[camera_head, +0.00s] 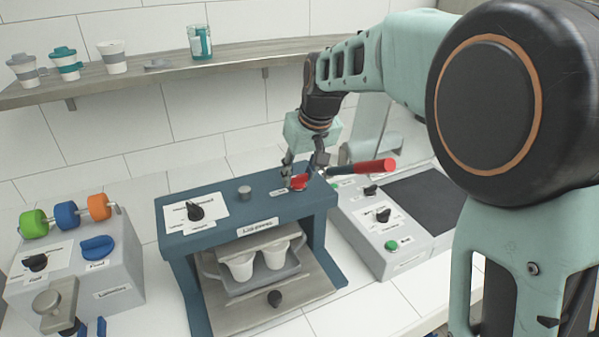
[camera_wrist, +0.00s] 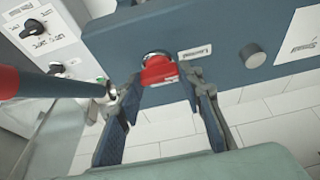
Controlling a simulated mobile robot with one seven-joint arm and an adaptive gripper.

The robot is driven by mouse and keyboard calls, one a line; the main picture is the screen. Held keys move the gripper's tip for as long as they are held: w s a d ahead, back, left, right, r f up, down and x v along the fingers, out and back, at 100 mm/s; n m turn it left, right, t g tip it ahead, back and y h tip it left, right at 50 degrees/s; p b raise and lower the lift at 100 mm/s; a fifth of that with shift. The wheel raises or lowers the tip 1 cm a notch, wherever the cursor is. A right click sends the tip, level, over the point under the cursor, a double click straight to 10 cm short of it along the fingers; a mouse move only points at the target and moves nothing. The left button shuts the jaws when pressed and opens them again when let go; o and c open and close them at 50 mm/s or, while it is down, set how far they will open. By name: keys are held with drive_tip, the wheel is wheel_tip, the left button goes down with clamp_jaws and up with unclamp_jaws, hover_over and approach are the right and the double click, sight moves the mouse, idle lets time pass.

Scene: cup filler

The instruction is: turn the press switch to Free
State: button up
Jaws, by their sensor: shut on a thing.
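The blue press frame (camera_head: 262,186) stands in the middle of the counter. A red switch (camera_head: 299,181) sits at the right end of its top; it also shows in the wrist view (camera_wrist: 158,70). A small white label (camera_wrist: 195,52) is beside it, too small to read. My gripper (camera_head: 302,172) is over the red switch, fingers pointing down. In the wrist view my gripper (camera_wrist: 163,82) has a fingertip on each side of the switch, shut on it. The fingers partly hide the switch in the head view.
A red-handled lever (camera_head: 362,168) sticks out close to the right of my gripper. A grey knob (camera_head: 244,192) and a black dial (camera_head: 195,211) are on the frame's top. Two white cups (camera_head: 241,266) stand in a tray below. Machines flank the press.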

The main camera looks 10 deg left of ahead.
drive_tip(key=shift+m, duration=0.3)
drive_tip(key=m+h, duration=0.1)
drive_tip(key=m, duration=0.2)
drive_tip(key=shift+a+t, duration=0.2)
drive_tip(key=shift+t, duration=0.2)
drive_tip(key=m+h, duration=0.2)
drive_tip(key=m, duration=0.3)
drive_tip(key=shift+a+m, duration=0.1)
drive_tip(key=shift+m, duration=0.3)
drive_tip(key=m+h, duration=0.1)
drive_tip(key=m, duration=0.1)
drive_tip(key=m+h+p, duration=0.1)
drive_tip(key=m, duration=0.1)
drive_tip(key=shift+a+r+m+g, duration=0.1)
drive_tip(key=shift+m+g, duration=0.2)
drive_tip(key=shift+w+m+g+h+p, duration=0.1)
drive_tip(key=shift+m+g+h+p, duration=0.3)
drive_tip(key=shift+m, duration=0.55)
drive_tip(key=shift+m+g+h+p, duration=0.1)
drive_tip(key=shift+m+h+p, duration=0.1)
drive_tip(key=shift+m+p, duration=0.55)
drive_tip(key=shift+m, duration=0.4)
drive_tip(key=o, duration=1.2)
drive_tip(key=shift+c, duration=0.2)
